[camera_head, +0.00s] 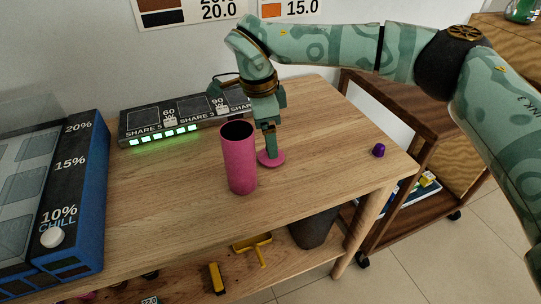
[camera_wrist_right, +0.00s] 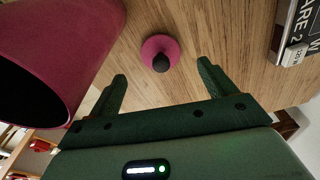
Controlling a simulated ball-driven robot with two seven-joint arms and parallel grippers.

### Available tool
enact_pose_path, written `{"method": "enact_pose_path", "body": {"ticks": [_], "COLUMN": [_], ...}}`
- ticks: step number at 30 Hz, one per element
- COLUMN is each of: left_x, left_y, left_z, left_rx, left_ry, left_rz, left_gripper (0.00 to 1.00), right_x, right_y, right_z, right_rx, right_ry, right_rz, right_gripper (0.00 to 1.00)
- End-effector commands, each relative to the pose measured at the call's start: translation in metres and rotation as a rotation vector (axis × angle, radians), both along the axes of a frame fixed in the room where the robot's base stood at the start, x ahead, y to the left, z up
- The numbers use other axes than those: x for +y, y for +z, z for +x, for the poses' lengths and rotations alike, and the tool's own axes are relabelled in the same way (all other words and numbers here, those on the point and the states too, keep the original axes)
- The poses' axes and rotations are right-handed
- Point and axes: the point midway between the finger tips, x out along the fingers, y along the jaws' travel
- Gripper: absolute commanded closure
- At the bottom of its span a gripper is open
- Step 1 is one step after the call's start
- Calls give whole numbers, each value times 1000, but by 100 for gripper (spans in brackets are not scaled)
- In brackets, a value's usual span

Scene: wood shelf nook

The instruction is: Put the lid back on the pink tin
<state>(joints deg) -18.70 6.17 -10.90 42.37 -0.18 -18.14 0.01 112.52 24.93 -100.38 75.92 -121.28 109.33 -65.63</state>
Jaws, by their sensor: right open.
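The pink tin (camera_head: 239,167) stands upright and uncovered on the wooden table, its dark opening facing up. It also shows large at the left of the right wrist view (camera_wrist_right: 82,40). The lid, a pink disc (camera_head: 278,160) with a dark knob, lies flat on the table just right of the tin. In the right wrist view the lid (camera_wrist_right: 150,45) lies ahead of the fingertips, roughly centred between them. My right gripper (camera_head: 268,148) points down over the lid, open and empty, and partly hides it in the head view. My left gripper is not in view.
A dark panel with green lights (camera_head: 185,118) runs along the back wall. A blue-sided unit with a white knob (camera_head: 52,238) fills the left end. A small purple object (camera_head: 378,150) sits near the right edge. The table front is clear.

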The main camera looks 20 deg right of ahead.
Motion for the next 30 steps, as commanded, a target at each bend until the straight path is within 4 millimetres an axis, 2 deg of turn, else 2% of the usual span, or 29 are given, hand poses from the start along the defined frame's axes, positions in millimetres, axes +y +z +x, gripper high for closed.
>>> {"method": "enact_pose_path", "body": {"ticks": [5, 7, 12, 15, 28, 30], "left_x": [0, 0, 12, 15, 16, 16], "left_y": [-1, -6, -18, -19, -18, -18], "left_z": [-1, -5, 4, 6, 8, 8], "left_rx": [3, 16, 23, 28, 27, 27], "left_ry": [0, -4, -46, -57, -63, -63], "left_rz": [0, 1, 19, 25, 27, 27], "left_gripper": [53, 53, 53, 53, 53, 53], "right_x": [0, -2, -7, -8, -9, -9], "right_y": [-3, -12, -42, -51, -51, -51], "right_z": [0, 1, 1, 0, 0, 0], "right_rx": [1, 4, 8, 5, -1, -1], "right_ry": [0, 1, -1, 1, 0, 0], "right_rz": [0, 1, -1, 0, 0, 0], "right_gripper": [17, 17, 17, 17, 17, 36]}}
